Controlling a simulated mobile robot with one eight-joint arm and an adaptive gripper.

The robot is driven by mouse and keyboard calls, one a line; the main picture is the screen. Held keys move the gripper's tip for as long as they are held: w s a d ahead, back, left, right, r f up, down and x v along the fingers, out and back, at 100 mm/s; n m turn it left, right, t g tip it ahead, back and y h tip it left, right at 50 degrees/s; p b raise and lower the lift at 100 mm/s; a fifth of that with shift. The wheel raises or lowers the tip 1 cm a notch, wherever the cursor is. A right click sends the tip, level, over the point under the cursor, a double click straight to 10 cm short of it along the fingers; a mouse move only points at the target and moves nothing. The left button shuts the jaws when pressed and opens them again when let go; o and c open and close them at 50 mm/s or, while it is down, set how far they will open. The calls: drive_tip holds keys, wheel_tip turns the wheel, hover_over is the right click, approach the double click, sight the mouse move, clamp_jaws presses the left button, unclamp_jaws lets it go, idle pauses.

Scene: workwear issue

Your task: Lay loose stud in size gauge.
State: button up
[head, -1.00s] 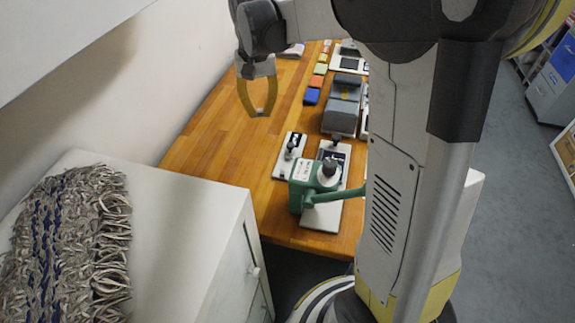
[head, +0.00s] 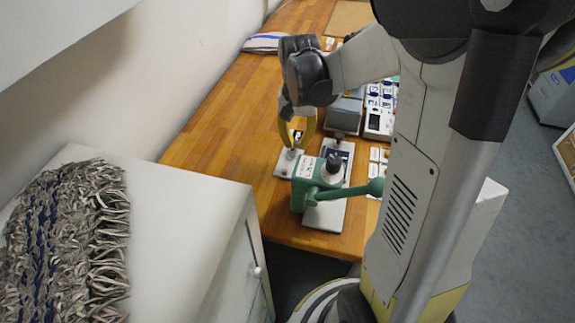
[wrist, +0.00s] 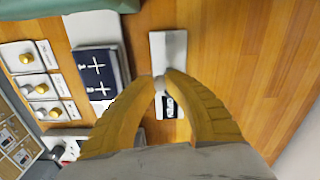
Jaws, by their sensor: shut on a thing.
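A small grey stud (wrist: 160,86) shows between my fingertips in the wrist view, over a small white plate (wrist: 168,50) with a black label. In the head view the same plate (head: 283,168) lies left of the green press. My gripper (head: 297,146) points down with its yellow fingers low over the plate, and it is shut on the stud. It also shows in the wrist view (wrist: 161,76). The fingers hide part of the stud, and I cannot tell if its foot touches the plate. I cannot tell for sure which thing is the size gauge.
The green press (head: 308,182) stands close right of the plate, its handle (head: 345,193) reaching right. A dark blue panel (wrist: 97,72) with white stud pictures and white cards with gold domes (wrist: 40,86) lie beyond. The wooden bench (head: 222,108) is clear to the left.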

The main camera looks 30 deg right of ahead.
sight(288, 166)
drive_tip(key=a+f, duration=0.2)
drive_tip(key=a, duration=0.1)
drive_tip(key=shift+s+b, duration=0.2)
drive_tip(key=shift+b, duration=0.15)
drive_tip(key=shift+f+b, duration=0.95)
drive_tip(key=shift+f, duration=0.9)
drive_tip(key=shift+f, duration=0.2)
drive_tip(key=o, duration=0.8)
drive_tip(key=shift+c, duration=0.2)
drive_tip(key=shift+r, duration=0.15)
